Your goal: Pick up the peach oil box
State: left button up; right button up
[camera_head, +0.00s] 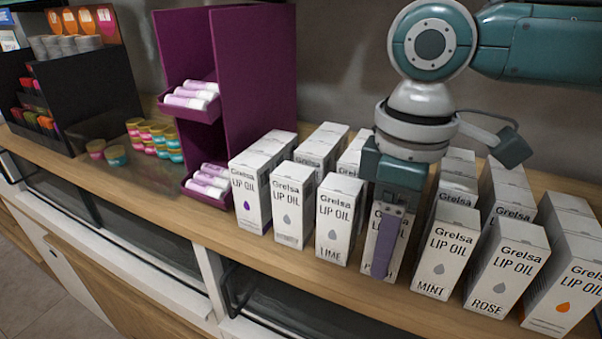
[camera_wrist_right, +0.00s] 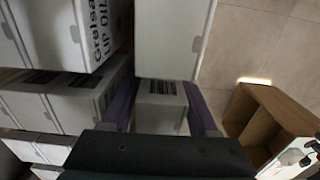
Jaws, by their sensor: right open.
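A white Grelsa lip oil box (camera_head: 398,262) stands in the front row, mostly hidden by my right gripper. Only the first letter of its name, a P, shows, so I cannot read whether it is the peach one. My right gripper (camera_head: 384,262) points down at this box, with one purple finger across its front. In the right wrist view, my open gripper (camera_wrist_right: 162,108) has its two purple fingers on either side of a white box with a barcode (camera_wrist_right: 160,88). Whether the fingers touch it is unclear. My left gripper is not in view.
Close neighbours are the lime box (camera_head: 338,222) at left and the mint box (camera_head: 445,252) at right, then rose (camera_head: 507,270) and an orange-drop box (camera_head: 566,290). More boxes stand behind. A purple display stand (camera_head: 255,75) is at left on the wooden counter (camera_head: 330,262).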

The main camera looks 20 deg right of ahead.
grip_shut()
dwell(0.4)
jog(key=shift+r, duration=0.1)
